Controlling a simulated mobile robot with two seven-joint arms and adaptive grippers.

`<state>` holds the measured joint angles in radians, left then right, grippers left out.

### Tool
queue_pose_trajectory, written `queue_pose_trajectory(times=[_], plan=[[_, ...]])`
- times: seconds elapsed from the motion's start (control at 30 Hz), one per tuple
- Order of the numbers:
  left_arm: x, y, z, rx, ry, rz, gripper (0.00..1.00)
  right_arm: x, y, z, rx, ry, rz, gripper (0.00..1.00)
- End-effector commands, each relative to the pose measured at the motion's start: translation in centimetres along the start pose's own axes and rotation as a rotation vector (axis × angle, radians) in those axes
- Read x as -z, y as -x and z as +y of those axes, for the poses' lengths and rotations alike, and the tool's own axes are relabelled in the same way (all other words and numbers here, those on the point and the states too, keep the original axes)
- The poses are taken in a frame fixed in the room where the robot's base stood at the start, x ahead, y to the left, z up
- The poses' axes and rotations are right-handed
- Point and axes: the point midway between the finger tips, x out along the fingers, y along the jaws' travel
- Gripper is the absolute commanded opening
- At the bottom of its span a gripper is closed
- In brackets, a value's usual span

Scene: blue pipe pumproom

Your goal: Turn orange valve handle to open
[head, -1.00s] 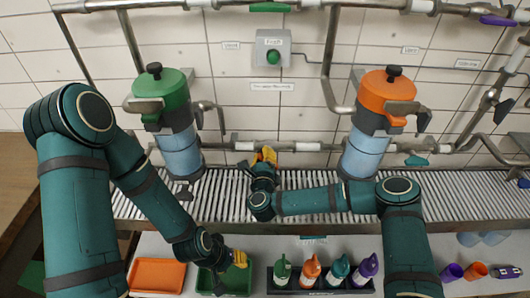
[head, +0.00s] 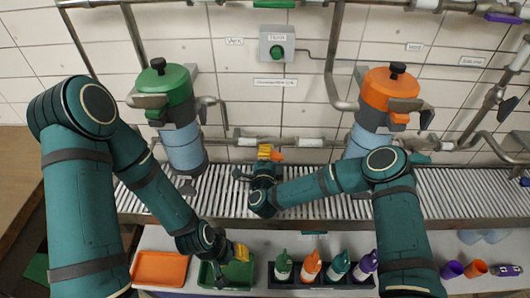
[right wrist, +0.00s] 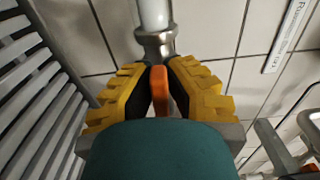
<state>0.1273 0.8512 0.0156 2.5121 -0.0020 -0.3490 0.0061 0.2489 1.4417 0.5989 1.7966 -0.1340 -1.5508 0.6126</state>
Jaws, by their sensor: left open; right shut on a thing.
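The orange valve handle (head: 278,156) sits on the horizontal pipe low on the wall, between the two tanks. My right gripper (head: 265,153) is at the handle, its yellow fingers pointing at the wall. In the right wrist view the handle (right wrist: 159,88) stands between the yellow fingers, just in front of a metal pipe collar (right wrist: 156,45). The gripper is shut on it, and my gripper's body hides its near end. My left gripper (head: 241,253) is open and empty above the green tray (head: 240,279).
A green-lidded tank (head: 181,145) stands left and an orange-lidded tank (head: 388,95) right. A slatted rack (head: 225,195) runs beneath the pipe. An orange tray (head: 159,268) and several bottles (head: 311,266) stand in front. A wall box with a green button (head: 277,52) is above.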

Motion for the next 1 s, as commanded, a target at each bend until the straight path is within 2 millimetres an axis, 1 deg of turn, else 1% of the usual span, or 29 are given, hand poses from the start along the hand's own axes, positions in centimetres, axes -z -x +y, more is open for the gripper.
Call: queue_pose_trajectory(times=[0.63,0.67,0.7,0.73,1.0], plan=[[-0.01,-0.01,-0.01,0.000,0.000,0.000,0.40,0.05,-0.03,0.09,-0.001,0.022,0.001,0.00],[-0.01,-0.01,-0.01,0.000,0.000,0.000,0.40,0.05,-0.03,0.09,-0.001,0.022,0.001,0.22],[-0.01,-0.01,-0.01,0.000,0.000,0.000,0.40,0.05,-0.03,0.09,-0.001,0.022,0.001,0.36],[-0.01,-0.01,-0.01,0.000,0.000,0.000,0.40,0.05,-0.02,0.10,-0.001,0.022,0.001,0.41],[-0.01,-0.01,0.00,0.000,0.000,0.000,0.40,0.01,0.02,0.08,-0.001,0.021,0.000,0.41]])
